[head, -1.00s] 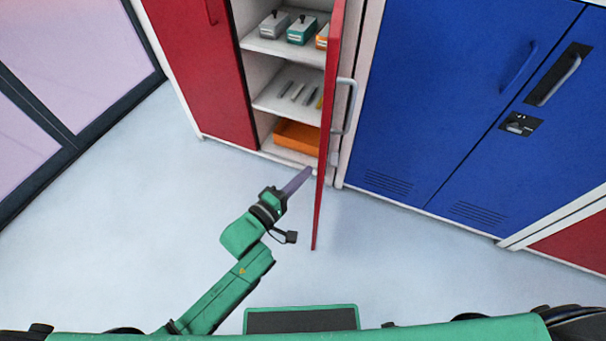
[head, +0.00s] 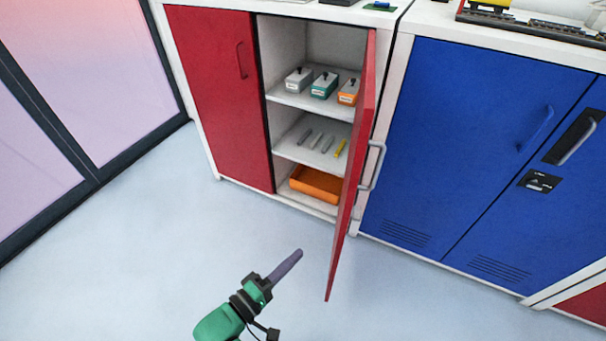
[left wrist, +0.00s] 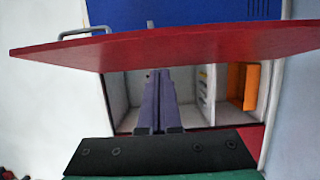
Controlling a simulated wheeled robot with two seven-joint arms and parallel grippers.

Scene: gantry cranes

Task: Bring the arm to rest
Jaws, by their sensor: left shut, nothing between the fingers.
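My left gripper (head: 287,266) is in front of the open red cabinet, left of its open door, over the floor. Its purple fingers are shut with nothing between them; they also show in the left wrist view (left wrist: 156,95). The open red door (head: 352,180) stands out from the cabinet to the right of the gripper. In the left wrist view the door (left wrist: 170,48) crosses the upper picture beyond the fingers. A small gap shows between gripper and door in the head view. My right gripper is not in view.
The cabinet shelves hold three small boxes (head: 323,86), several thin tools (head: 327,143) and an orange tray (head: 316,184). A closed blue cabinet (head: 470,140) stands to the right. The pale floor (head: 130,250) at the left is clear.

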